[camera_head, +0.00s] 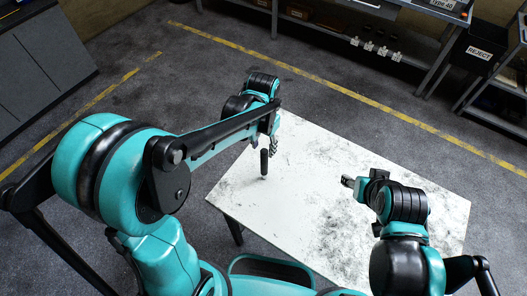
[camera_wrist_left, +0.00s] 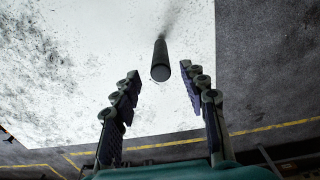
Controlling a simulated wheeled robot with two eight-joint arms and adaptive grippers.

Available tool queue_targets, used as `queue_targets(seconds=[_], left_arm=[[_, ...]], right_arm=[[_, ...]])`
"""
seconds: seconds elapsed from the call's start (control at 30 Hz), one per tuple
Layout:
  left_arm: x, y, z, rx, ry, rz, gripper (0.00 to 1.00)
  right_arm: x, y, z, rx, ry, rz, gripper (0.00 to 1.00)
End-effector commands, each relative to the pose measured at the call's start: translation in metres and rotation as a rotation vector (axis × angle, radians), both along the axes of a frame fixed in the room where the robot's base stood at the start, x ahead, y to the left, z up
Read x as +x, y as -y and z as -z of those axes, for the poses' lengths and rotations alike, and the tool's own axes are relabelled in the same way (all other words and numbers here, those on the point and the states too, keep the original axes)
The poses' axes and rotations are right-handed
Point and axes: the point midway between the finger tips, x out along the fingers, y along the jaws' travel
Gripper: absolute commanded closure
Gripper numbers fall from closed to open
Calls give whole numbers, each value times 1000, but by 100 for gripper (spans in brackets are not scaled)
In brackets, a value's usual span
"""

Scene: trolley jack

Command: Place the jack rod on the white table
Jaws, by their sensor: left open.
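The jack rod (camera_head: 264,162) is a short black cylinder at the left part of the white table (camera_head: 300,200). It appears to stand upright on the tabletop. In the left wrist view the rod (camera_wrist_left: 161,58) shows beyond and between the fingertips, with its round end toward the camera. My left gripper (camera_head: 273,147) is above the far left part of the table; in the wrist view its fingers (camera_wrist_left: 160,78) are spread and empty, apart from the rod. My right gripper (camera_head: 347,181) is over the right half of the table; its fingers are too small to read.
The rest of the tabletop is bare, with grey smudges. A dark cabinet (camera_head: 45,60) stands at the upper left. Shelving (camera_head: 365,45) and a black reject bin (camera_head: 472,55) stand at the back. Yellow lines (camera_head: 330,95) mark the floor.

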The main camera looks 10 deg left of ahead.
Motion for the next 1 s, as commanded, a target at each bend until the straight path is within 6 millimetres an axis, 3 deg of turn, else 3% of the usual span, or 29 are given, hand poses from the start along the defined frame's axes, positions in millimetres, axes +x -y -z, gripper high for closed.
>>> queue_targets(seconds=[0.1, 0.43, 0.7, 1.0], left_arm=[[0, 0, -24, 0, 0, 0, 57], [-11, -9, -56, -8, 46, -30, 57], [-64, -49, -93, -56, 302, -195, 57], [-111, -78, -97, -106, 554, -348, 57]], right_arm=[[0, 0, -8, 0, 0, 0, 50], [0, 0, -12, 0, 0, 0, 50], [0, 0, -12, 0, 0, 0, 50], [0, 0, -12, 0, 0, 0, 50]])
